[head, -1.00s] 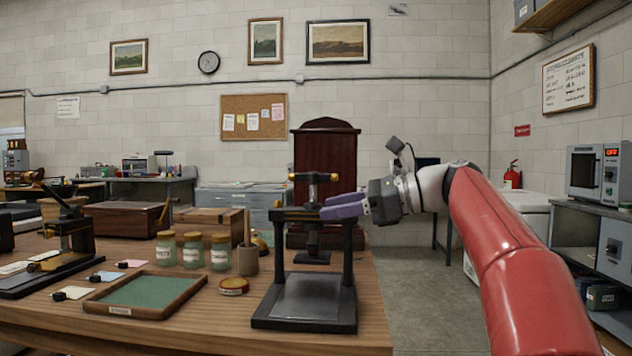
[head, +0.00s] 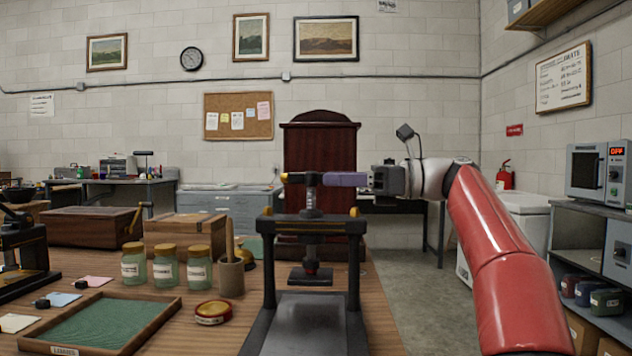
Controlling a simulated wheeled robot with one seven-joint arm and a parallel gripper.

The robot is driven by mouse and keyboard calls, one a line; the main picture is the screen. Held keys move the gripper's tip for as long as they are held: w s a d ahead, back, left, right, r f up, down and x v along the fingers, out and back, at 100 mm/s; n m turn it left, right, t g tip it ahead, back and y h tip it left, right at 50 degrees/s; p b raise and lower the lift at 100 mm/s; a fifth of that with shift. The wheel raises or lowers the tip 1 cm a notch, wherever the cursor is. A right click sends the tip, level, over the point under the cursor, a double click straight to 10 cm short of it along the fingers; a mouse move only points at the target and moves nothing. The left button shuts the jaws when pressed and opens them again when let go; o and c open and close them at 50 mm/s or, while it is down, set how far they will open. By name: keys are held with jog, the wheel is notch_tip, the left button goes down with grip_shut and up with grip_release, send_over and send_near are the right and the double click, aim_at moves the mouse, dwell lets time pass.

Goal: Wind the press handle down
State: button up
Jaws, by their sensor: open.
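The press (head: 312,227) stands on the wooden table, a dark frame with two posts, a base plate and a central screw. Its handle (head: 294,178) is a crossbar on top of the screw with a brass-coloured end at the left. The pressing plate (head: 310,276) hangs above the base with a gap below it. My gripper (head: 340,179) reaches in from the right at handle height, its purple fingers over the bar's right part. The jaws are open. The fingers hide the bar's right end, and I cannot tell if they touch it.
Left of the press are a cup (head: 231,275), several jars (head: 165,263), a red-lidded tin (head: 213,312) and a green-lined tray (head: 100,322). A dark red wooden cabinet (head: 318,150) stands behind the press. Floor (head: 405,285) is clear right of the table.

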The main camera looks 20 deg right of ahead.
aim_at(317, 184)
jog(key=shift+x, duration=2.1)
grip_shut()
jog(key=shift+f+t+b, duration=0.1)
jog(key=shift+t+b, duration=0.2)
jog(key=shift+b, duration=0.05)
